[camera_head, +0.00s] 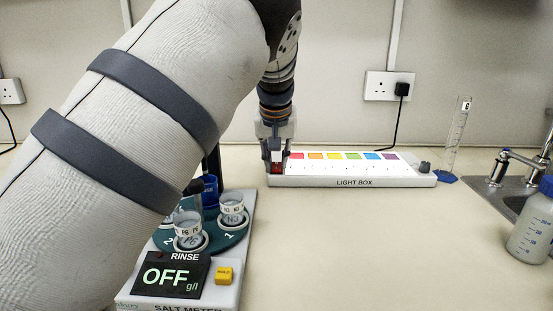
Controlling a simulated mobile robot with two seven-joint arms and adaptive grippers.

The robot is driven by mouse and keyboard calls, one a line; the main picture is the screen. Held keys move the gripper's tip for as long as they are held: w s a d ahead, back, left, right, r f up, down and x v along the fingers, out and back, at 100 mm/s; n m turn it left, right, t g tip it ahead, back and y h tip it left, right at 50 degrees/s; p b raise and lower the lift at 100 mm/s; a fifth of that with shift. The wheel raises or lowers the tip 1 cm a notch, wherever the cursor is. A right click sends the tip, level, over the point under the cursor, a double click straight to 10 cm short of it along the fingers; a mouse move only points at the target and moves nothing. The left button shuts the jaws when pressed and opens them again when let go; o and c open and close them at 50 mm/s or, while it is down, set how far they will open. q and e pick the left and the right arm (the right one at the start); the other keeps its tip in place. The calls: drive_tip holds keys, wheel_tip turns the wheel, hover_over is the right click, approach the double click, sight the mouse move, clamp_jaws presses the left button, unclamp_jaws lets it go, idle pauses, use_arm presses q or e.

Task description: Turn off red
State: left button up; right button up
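The white light box (354,182) stands on the bench near the back wall. A row of coloured squares runs along its top, with the red square (296,156) at the left end, then orange, yellow, green, blue and purple. Small marks lie in front of the squares; their settings are too small to read. My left gripper (277,169) points down at the box's left end, just left of the red square. Its fingertips look together, with a small red patch at them. Whether they touch the box I cannot tell. My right gripper is not in view.
A salt meter (223,297) reading OFF, with cups on a green turntable (222,243), stands front left, partly behind my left arm. A measuring cylinder (456,140), sink (490,188) and bottle (532,228) are at right. The bench before the light box is clear.

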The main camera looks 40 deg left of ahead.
use_arm(q)
clamp_jaws()
drive_tip(key=shift+w+a+f+g+h, duration=0.1)
drive_tip(key=shift+w+f+g+h, duration=0.15)
drive_tip(key=shift+g+h, duration=0.05)
drive_tip(key=shift+w+a+f+g+h+b, duration=0.15)
drive_tip(key=shift+g+h+b, duration=0.25)
drive_tip(key=shift+g+b, duration=0.3)
drive_tip(key=shift+r+h, duration=0.25)
drive_tip(key=shift+h, duration=0.05)
drive_tip(key=shift+r+g, duration=0.15)
drive_tip(key=shift+g, duration=0.15)
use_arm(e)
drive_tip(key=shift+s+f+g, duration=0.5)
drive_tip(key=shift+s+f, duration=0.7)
use_arm(q)
drive_tip(key=o, duration=0.8)
unclamp_jaws()
drive_tip(key=shift+c, duration=0.2)
